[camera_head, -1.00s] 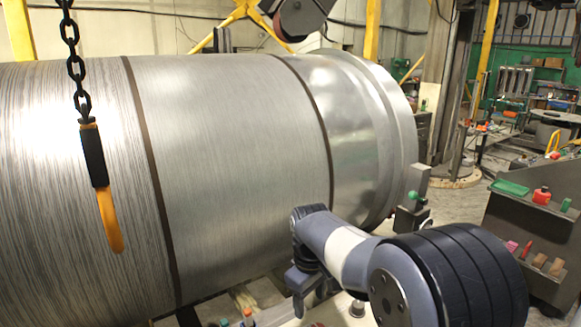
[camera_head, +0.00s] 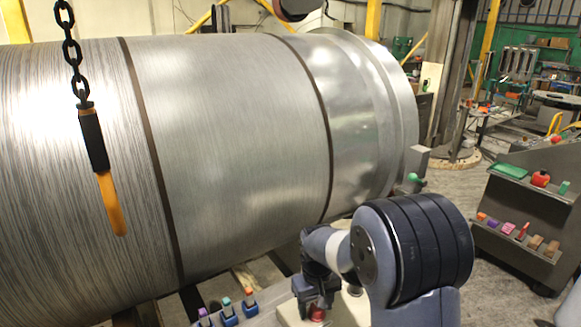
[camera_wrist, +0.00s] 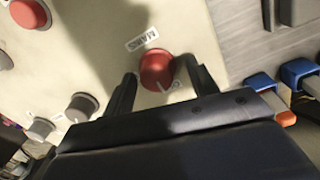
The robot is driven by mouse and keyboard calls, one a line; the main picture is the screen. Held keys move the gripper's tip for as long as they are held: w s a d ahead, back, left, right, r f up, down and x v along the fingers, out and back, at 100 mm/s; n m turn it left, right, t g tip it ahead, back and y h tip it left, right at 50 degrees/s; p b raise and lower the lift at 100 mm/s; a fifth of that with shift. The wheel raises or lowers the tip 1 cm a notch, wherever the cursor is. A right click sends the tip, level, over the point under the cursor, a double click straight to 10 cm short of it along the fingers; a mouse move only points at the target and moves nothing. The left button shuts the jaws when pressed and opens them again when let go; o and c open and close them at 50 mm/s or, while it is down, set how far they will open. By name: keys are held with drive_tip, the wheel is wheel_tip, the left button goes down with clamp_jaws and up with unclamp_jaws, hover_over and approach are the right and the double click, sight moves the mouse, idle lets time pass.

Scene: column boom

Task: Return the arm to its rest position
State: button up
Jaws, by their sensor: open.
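My gripper (camera_wrist: 158,70) is open in the wrist view, its two dark fingers on either side of a red round knob (camera_wrist: 157,68) on a beige control panel (camera_wrist: 110,55). I cannot tell whether either finger touches the knob. In the head view my arm is bent low at the bottom centre. My gripper (camera_head: 314,298) hangs over the panel (camera_head: 291,315), and the red knob (camera_head: 318,314) shows just below it. My arm hides part of the panel.
A large metal drum (camera_head: 235,130) fills the left and middle. Small blue holders (camera_head: 228,315) stand left of the panel. A grey cabinet (camera_head: 525,215) stands at right, with open floor between.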

drive_tip(key=m+p, duration=0.1)
drive_tip(key=m, duration=0.5)
drive_tip(key=m+p, duration=0.1)
drive_tip(key=m, duration=0.2)
drive_tip(key=shift+r+m+p, duration=0.1)
drive_tip(key=shift+m+p, duration=0.2)
drive_tip(key=shift+m, duration=0.1)
drive_tip(key=shift+m+p, duration=0.6)
drive_tip(key=shift+m, duration=1.1)
